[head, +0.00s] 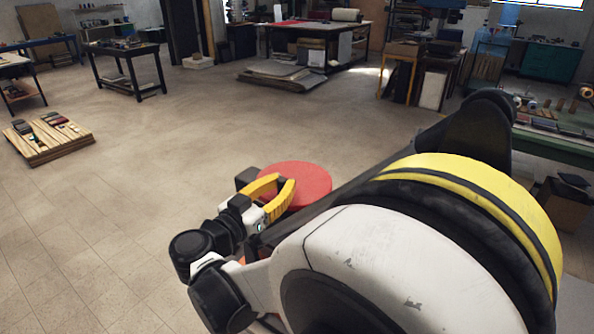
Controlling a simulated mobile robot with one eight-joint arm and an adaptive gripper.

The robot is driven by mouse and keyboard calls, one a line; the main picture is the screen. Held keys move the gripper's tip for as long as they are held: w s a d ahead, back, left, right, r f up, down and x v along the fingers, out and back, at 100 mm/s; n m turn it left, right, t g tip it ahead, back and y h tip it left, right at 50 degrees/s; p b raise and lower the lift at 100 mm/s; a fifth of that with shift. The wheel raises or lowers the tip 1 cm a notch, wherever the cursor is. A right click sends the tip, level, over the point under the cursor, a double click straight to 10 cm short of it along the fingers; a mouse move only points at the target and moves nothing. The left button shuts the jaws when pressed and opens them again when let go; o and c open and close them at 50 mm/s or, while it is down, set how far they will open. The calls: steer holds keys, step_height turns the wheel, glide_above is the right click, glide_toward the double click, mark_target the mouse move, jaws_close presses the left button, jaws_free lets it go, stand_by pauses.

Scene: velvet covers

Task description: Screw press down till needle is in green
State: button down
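My gripper (284,180), with yellow curved fingers, is in the lower middle of the head view. Its fingertips are apart, and I see nothing between them. It is beside a red round flat top (305,177), partly hidden by my gripper and arm; I cannot tell whether they touch. I cannot make out a screw press, a gauge, a needle or a green zone. My own arm covers much of the lower right.
A low wooden pallet (48,146) with small items lies on the floor at left. A dark table (125,52) stands behind it. A large worktable (318,28) is at the back. A green bench (556,146) stands at right.

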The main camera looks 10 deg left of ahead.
steer(key=shift+w+a+m+g+h, duration=0.1)
steer(key=shift+a+m+g+h, duration=0.3)
steer(key=shift+a+m+h, duration=0.45)
steer(key=shift+w+a+h, duration=0.15)
steer(key=shift+a+h, duration=0.1)
steer(key=c, duration=1.3)
jaws_free()
steer(key=shift+o, duration=0.2)
steer(key=shift+a, duration=0.1)
steer(key=v, duration=1.2)
steer(key=shift+r, duration=0.1)
